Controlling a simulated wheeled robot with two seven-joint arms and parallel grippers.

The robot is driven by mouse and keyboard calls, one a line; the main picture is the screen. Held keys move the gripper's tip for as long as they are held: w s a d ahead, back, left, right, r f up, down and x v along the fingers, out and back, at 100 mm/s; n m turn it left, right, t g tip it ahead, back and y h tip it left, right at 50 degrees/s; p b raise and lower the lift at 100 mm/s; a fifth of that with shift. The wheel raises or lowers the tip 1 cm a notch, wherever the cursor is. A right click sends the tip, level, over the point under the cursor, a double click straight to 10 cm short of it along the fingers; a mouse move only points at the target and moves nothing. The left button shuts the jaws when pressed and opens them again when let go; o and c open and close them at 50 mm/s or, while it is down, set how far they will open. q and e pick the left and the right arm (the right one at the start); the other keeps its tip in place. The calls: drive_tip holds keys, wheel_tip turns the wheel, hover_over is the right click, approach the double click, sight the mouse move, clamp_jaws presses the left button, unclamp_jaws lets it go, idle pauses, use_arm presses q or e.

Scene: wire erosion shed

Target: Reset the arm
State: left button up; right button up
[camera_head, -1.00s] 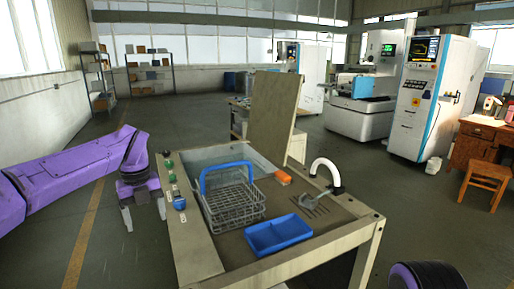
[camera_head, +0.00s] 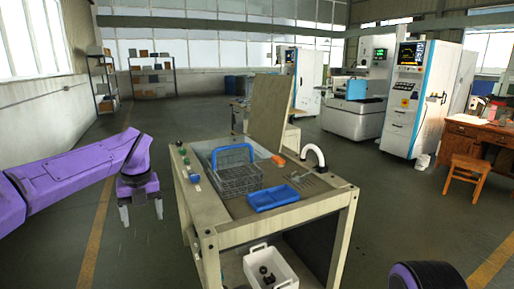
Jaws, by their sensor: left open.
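My left arm comes in from the left in purple. Its gripper (camera_head: 142,212) points down, open and empty, in the air left of the cleaning bench (camera_head: 282,219), apart from it. Only a dark and purple rounded part of my right arm shows at the bottom right; its gripper is not in view. On the bench stand a wire basket (camera_head: 240,179) with a blue handle and a blue tray (camera_head: 272,198).
The bench has a raised lid (camera_head: 270,110), a white curved spout (camera_head: 314,152) and an orange item (camera_head: 278,160). A white bin (camera_head: 270,268) with dark parts sits below. Machines (camera_head: 420,100), a wooden desk (camera_head: 474,135) and a stool (camera_head: 468,172) stand right. Floor at left is clear.

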use_arm(q)
wheel_tip(320, 180, down, 13)
drive_tip(key=a+m+t+y, duration=0.2)
drive_tip(key=m+t+y, duration=0.2)
drive_tip(key=m+y, duration=0.5)
drive_tip(key=s+d+f+m+t+h, duration=0.1)
drive_tip(key=s+f+m+t, duration=0.15)
drive_tip(key=f+m, duration=0.45)
drive_tip(key=s+d+f+m+t+h, duration=0.1)
drive_tip(key=s+d+f+m+h, duration=0.1)
drive_tip(key=s+f+m, duration=0.3)
drive_tip(key=s+d+f+m+g+h, duration=0.2)
drive_tip(key=s+f+m+h, duration=0.1)
drive_tip(key=s+f+m, duration=1)
drive_tip(key=s+a+f+g, duration=0.1)
drive_tip(key=s, duration=0.8)
drive_tip(key=s+a+f+m+g, duration=0.1)
drive_tip(key=s+a+f+g, duration=0.1)
drive_tip(key=s, duration=0.8)
drive_tip(key=shift+a+h, duration=0.15)
drive_tip(key=shift+h, duration=0.25)
